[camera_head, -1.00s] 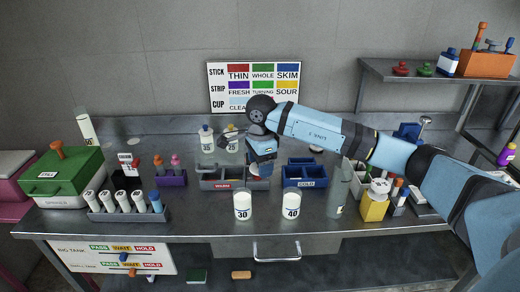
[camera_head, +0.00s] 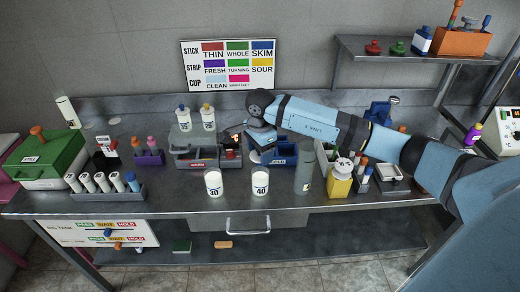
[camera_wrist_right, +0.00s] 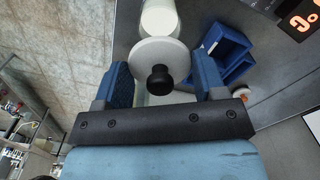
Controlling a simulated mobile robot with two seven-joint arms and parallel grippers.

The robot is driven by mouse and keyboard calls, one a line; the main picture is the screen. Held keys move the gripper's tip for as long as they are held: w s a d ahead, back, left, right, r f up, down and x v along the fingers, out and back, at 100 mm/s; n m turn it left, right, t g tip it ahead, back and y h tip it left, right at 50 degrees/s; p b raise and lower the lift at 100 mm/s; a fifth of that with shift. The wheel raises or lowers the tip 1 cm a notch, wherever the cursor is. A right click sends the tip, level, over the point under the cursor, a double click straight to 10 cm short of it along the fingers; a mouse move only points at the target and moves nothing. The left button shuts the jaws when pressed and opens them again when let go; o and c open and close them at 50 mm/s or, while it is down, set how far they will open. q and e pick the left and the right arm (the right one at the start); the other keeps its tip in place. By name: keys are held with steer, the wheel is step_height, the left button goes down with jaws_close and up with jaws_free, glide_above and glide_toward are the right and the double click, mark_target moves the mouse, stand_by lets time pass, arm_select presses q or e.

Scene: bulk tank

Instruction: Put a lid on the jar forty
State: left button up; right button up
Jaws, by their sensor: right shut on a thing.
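The jar marked 40 (camera_head: 260,183) stands upright on the bench near its front edge, white and with no lid on it. My right gripper (camera_head: 262,138) is over the left part of the blue COLD tray, behind the jar. In the right wrist view, a white round lid with a black knob (camera_wrist_right: 160,78) sits between the blue fingers of this gripper (camera_wrist_right: 163,85), which is shut on it. My left gripper is not in view.
The jar marked 30 (camera_head: 213,182) stands left of jar 40. A grey cylinder (camera_head: 305,172) and a yellow container (camera_head: 340,180) stand to its right. Behind are the blue COLD tray (camera_head: 284,160) and the grey WARM tray (camera_head: 196,164). The front bench strip is mostly clear.

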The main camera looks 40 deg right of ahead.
mark_target(260, 167)
steer(key=shift+d+b, duration=0.1)
steer(key=shift+b, duration=0.25)
steer(key=shift+f+b, duration=2.6)
steer(key=shift+f, duration=0.7)
steer(key=o, duration=1)
step_height(260, 167, up, 14)
steer(key=shift+f+b, duration=0.1)
steer(key=shift+b, duration=0.45)
